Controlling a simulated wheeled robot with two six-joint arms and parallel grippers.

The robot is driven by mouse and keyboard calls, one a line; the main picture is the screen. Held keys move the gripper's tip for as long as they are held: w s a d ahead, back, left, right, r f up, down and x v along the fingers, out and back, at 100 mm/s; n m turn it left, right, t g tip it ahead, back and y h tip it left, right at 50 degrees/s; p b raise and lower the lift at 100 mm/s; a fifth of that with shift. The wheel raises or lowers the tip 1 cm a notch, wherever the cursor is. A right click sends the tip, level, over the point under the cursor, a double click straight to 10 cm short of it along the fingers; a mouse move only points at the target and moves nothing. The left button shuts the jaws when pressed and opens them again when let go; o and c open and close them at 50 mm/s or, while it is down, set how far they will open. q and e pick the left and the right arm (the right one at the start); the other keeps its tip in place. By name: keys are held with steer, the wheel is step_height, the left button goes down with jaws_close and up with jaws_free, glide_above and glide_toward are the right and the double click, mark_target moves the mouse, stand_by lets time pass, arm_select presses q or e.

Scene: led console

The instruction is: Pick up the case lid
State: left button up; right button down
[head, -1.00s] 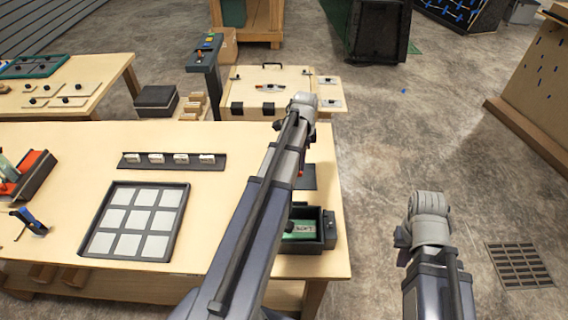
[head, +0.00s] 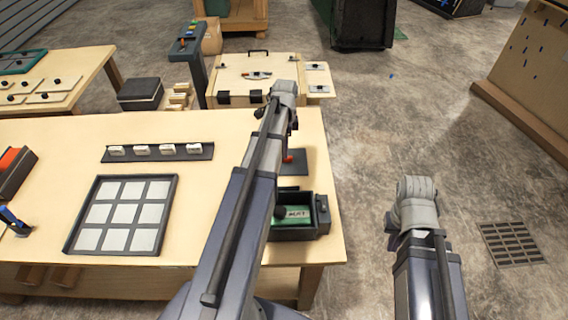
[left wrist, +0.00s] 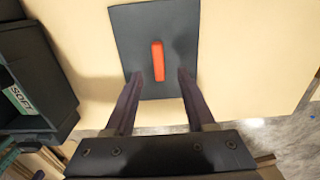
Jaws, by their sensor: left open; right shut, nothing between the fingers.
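The case lid is a flat dark plate (head: 302,162) with an upright red handle (head: 289,158). It lies on the near table's right part, behind the open dark case (head: 318,228), which holds a green part. In the left wrist view the lid (left wrist: 125,30) lies flat and its red handle (left wrist: 158,60) stands near the gap between the fingertips. My left gripper (left wrist: 160,75) is open over the lid, not closed on the handle. In the head view my left arm hides part of the lid. My right gripper (head: 391,224) is mostly hidden by its wrist, shut and empty, right of the table.
A tray with pale square tiles (head: 69,230) and a dark strip with white pieces (head: 205,152) are on the table's left and middle. A wooden case (head: 285,75) stands behind the table.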

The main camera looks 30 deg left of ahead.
arm_select(q)
step_height(320, 180, down, 4)
steer(key=b, duration=0.3)
steer(key=shift+s+a+f+b, duration=0.15)
steer(key=shift+f+b, duration=0.1)
steer(key=shift+b, duration=0.15)
steer(key=shift+r, duration=0.1)
jaws_close()
